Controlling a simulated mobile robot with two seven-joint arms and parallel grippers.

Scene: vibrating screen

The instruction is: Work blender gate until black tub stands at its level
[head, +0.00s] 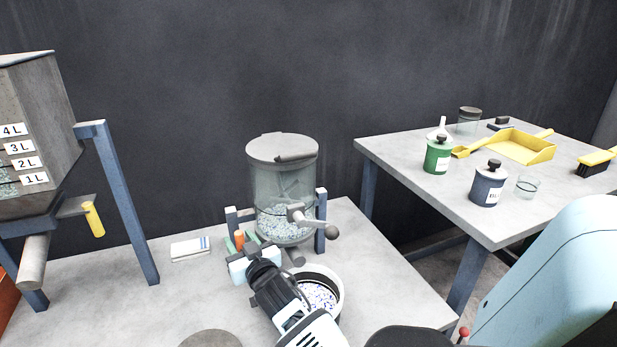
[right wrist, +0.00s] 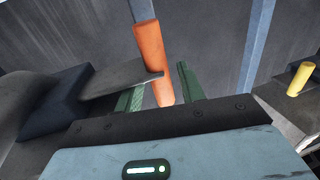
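The blender (head: 284,190) stands mid-table, a clear drum with a grey lid and white and blue granules low inside. An upright orange handle (head: 239,239), taken as the gate's, is at its lower left; the handle also shows in the right wrist view (right wrist: 150,55). My left gripper is not in view.
A crank with a round knob (head: 332,232) sticks out at the blender's front right. A hopper with litre labels (head: 38,130) stands left, with a yellow handle (head: 94,219). A notepad (head: 190,249) lies between. The right table (head: 405,170) holds jars and a yellow dustpan (head: 519,146).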

